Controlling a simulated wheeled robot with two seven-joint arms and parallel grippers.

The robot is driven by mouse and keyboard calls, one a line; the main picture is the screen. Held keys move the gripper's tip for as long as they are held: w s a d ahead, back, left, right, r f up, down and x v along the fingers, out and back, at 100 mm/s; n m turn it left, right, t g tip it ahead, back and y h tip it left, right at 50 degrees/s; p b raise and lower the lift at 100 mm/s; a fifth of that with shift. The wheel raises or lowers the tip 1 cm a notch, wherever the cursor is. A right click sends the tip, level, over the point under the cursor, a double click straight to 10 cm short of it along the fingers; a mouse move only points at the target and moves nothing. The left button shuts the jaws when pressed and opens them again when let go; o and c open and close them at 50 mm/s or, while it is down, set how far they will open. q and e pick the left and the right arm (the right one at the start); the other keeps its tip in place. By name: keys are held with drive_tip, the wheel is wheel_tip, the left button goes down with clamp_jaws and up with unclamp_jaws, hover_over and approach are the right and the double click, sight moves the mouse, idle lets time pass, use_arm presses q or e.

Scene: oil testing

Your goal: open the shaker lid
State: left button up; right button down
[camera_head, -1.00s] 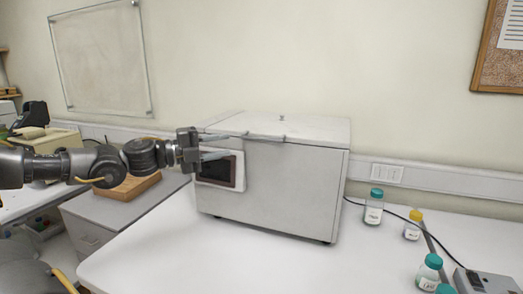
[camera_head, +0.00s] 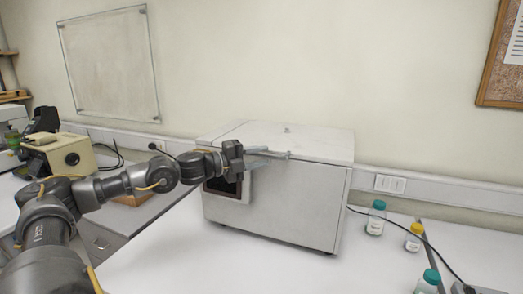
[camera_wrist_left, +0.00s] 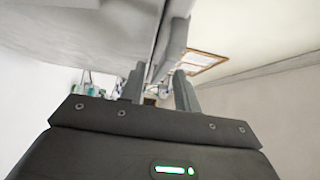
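The shaker is a grey box (camera_head: 290,205) on the white bench, with a dark screen on its front left. Its pale lid (camera_head: 300,142) lies flat and shut on top. My left gripper (camera_head: 275,154) is at the lid's front edge, its fingers pointing right along it at handle height. In the left wrist view, the two fingers (camera_wrist_left: 160,88) stand apart with a gap between them. The lid's edge (camera_wrist_left: 174,42) runs toward that gap. I cannot tell whether the fingers touch the lid or its handle. My right gripper is out of view.
Teal-capped bottles (camera_head: 375,218) and a yellow-capped bottle (camera_head: 413,238) stand on the bench right of the shaker, near a black cable. A beige instrument (camera_head: 60,158) is at the far left. The wall above the lid is clear.

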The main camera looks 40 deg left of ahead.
use_arm(q)
drive_tip(key=shift+w+d, duration=0.2)
drive_tip(key=shift+w, duration=0.25)
clamp_jaws()
